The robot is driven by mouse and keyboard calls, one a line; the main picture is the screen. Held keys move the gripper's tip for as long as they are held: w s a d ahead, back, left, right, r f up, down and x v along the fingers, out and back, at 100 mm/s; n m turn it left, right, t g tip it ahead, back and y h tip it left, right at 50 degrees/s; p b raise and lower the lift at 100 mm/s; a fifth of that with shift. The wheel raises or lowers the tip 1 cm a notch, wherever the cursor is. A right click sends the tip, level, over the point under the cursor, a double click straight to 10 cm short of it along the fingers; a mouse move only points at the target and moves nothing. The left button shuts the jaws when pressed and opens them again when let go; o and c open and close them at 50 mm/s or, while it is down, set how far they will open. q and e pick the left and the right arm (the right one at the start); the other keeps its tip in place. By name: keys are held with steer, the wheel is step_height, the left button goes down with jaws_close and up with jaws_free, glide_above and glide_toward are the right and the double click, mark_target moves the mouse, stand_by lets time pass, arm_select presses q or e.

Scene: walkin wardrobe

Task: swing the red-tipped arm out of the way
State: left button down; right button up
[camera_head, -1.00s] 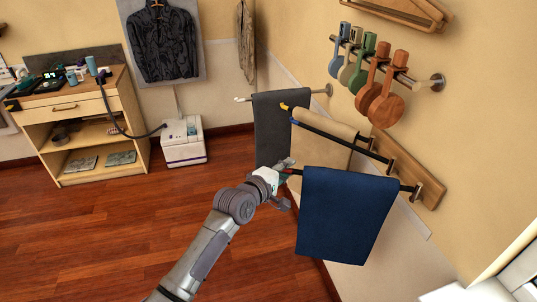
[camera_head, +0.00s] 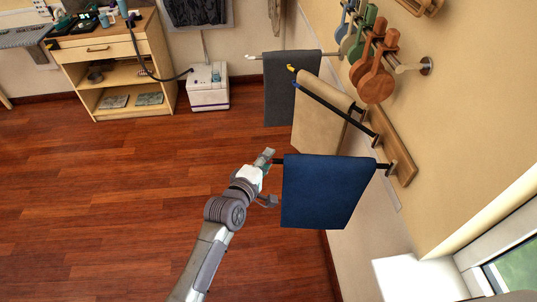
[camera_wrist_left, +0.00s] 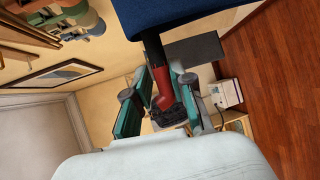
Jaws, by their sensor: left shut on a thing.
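The red-tipped arm is a dark bar on the wall rack, with a dark blue cloth (camera_head: 325,190) hanging over it. In the left wrist view its red tip (camera_wrist_left: 162,88) lies between the two teal-lined fingers of my left gripper (camera_wrist_left: 158,80). In the head view my left gripper (camera_head: 268,178) is at the free end of this arm, left of the cloth, and hides the red tip. It is shut on that tip. The arm stands at an angle to the blue-tipped arm (camera_head: 335,108), with a gap between them. My right gripper is not in view.
Behind are a beige cloth (camera_head: 320,115) near a yellow-tipped arm and a grey cloth (camera_head: 290,85) on a white-tipped arm. The wooden rack plate (camera_head: 398,155) is on the right wall, below hanging wooden pieces (camera_head: 375,78). Open floor (camera_head: 120,190) lies to the left.

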arm_select(q)
steer(key=c, duration=1.2)
jaws_free()
steer(key=shift+s+f, duration=0.2)
steer(key=shift+f, duration=0.35)
steer(key=shift+c, duration=0.2)
steer(key=shift+o, duration=0.5)
steer(key=shift+w, duration=0.1)
steer(key=shift+w+r, duration=0.15)
steer(key=shift+r, duration=0.05)
steer(key=v, duration=1.2)
